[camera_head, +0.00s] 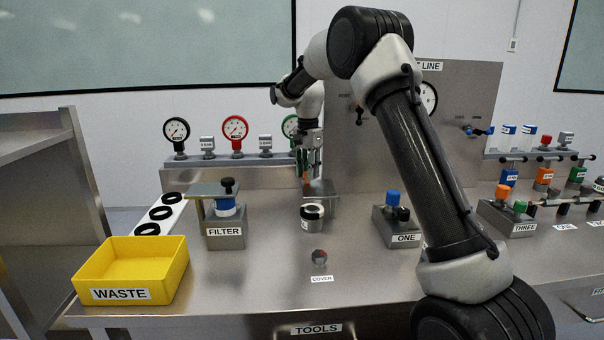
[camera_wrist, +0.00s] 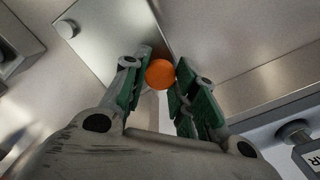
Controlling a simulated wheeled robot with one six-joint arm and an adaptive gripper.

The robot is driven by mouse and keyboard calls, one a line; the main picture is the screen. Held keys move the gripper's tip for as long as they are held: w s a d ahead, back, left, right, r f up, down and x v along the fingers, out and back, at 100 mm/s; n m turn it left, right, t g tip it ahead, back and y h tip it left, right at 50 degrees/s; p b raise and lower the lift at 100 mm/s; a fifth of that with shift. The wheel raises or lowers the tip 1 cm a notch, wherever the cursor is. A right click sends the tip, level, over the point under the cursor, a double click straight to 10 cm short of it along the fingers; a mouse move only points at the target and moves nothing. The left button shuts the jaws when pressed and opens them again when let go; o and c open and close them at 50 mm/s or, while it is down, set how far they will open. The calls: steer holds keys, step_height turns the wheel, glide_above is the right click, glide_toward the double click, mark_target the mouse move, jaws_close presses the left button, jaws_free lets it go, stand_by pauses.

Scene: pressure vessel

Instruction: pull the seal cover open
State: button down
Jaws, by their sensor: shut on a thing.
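My gripper (camera_head: 306,166) is above the steel worktop in front of the back panel, pointing down. In the wrist view, its green-padded fingers (camera_wrist: 159,82) are on either side of a round orange knob (camera_wrist: 160,73) and are shut on it. The knob shows as a small orange spot (camera_head: 305,178) in the head view, partly hidden by the fingers. Beside it is a flat steel plate (camera_wrist: 108,38), which I take to be the seal cover; it also shows below the gripper (camera_head: 321,189). Whether the plate is raised is unclear.
A short steel cylinder (camera_head: 312,217) with a dark ring stands just in front. The FILTER block (camera_head: 226,232) is left, the ONE block (camera_head: 404,238) right. A small knob (camera_head: 319,257) is by the COVER label. A yellow WASTE bin (camera_head: 133,270) is at front left. Gauges (camera_head: 235,128) stand behind.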

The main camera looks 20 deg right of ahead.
steer(key=shift+w+d+m, duration=0.25)
steer(key=shift+d+m, duration=0.45)
steer(key=shift+m, duration=0.05)
steer(key=shift+w+d+m, duration=0.25)
steer(key=shift+d+m, duration=0.45)
steer(key=shift+m, duration=0.05)
steer(key=c, duration=1.1)
jaws_free()
steer(key=shift+r, duration=0.1)
step_height(320, 180, up, 12)
